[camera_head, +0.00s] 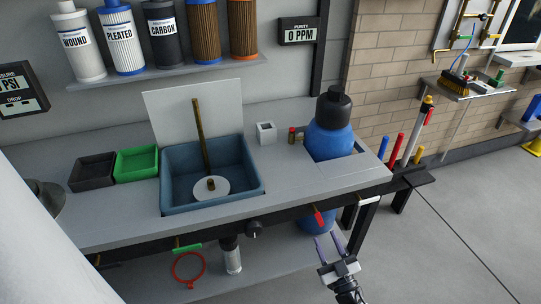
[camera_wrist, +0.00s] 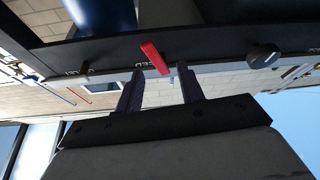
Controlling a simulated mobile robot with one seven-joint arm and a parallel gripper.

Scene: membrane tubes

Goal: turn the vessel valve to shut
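A red valve handle (camera_head: 318,217) hangs at a slant from the bench's dark front rail. It also shows in the wrist view (camera_wrist: 154,58), just beyond and between my fingertips. A white handle (camera_head: 369,200) is on the rail to its right, and a green handle (camera_head: 187,249) is far left. I cannot read which label names the vessel. The blue vessel (camera_head: 330,139) with a black cap stands in the bench's right end. My gripper (camera_head: 328,238) is open and empty below the red handle; its purple fingers also show in the wrist view (camera_wrist: 160,76). They appear apart from the handle.
A black knob (camera_head: 254,229) is on the rail left of the red handle. A red ring (camera_head: 188,268) and a clear canister (camera_head: 230,256) hang below the bench. A blue sink (camera_head: 208,198) is set in the bench top. The floor (camera_head: 440,240) at right is clear.

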